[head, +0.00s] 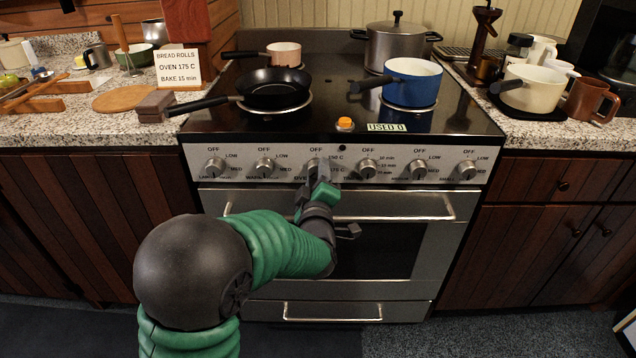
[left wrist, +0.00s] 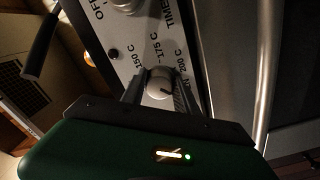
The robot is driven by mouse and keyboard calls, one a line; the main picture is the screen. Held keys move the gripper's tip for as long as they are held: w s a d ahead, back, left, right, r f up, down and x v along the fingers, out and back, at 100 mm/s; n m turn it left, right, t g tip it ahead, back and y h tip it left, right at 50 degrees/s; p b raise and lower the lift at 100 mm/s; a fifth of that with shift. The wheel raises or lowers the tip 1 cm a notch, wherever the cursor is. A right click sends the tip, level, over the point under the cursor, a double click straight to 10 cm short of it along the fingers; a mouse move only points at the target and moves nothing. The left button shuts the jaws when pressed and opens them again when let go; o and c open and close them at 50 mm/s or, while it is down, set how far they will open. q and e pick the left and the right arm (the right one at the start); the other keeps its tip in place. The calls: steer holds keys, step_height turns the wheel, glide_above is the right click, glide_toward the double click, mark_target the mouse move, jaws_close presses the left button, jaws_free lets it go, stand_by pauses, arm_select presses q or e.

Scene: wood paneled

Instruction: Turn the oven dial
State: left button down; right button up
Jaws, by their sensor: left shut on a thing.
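The oven dial (left wrist: 160,82) is a round metal knob on the stove's silver control panel (head: 236,165). In the left wrist view it sits between the fingers of my left gripper (left wrist: 160,92), which is shut on it. Labels reading 150 C, 175 C and 200 C lie around the dial. A dark mark shows on its face, but its exact setting is hard to tell. In the head view my left gripper (head: 318,172) covers most of the dial, at the middle-left of the knob row. My right gripper is not in view.
Similar knobs flank the dial, including one to its left (head: 265,167) and one to its right (head: 367,167). The oven door handle (head: 400,218) runs below. A sign (head: 178,69) reads bread rolls, oven 175 C, bake 15 min. A black pan (head: 273,88) and pots stand on the stove.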

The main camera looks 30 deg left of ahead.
arm_select(q)
steer(key=n+b, duration=0.5)
steer(key=n, duration=0.1)
steer(key=n+b, duration=0.3)
steer(key=shift+s+f+n+b, duration=0.1)
steer(key=shift+f+n+b, duration=0.15)
steer(key=shift+n+b, duration=0.05)
stand_by(0.4)
steer(key=c, duration=1.3)
jaws_free()
steer(key=o, duration=0.4)
steer(key=shift+a+r, duration=0.1)
steer(key=shift+r, duration=0.1)
steer(key=shift+r, duration=0.1)
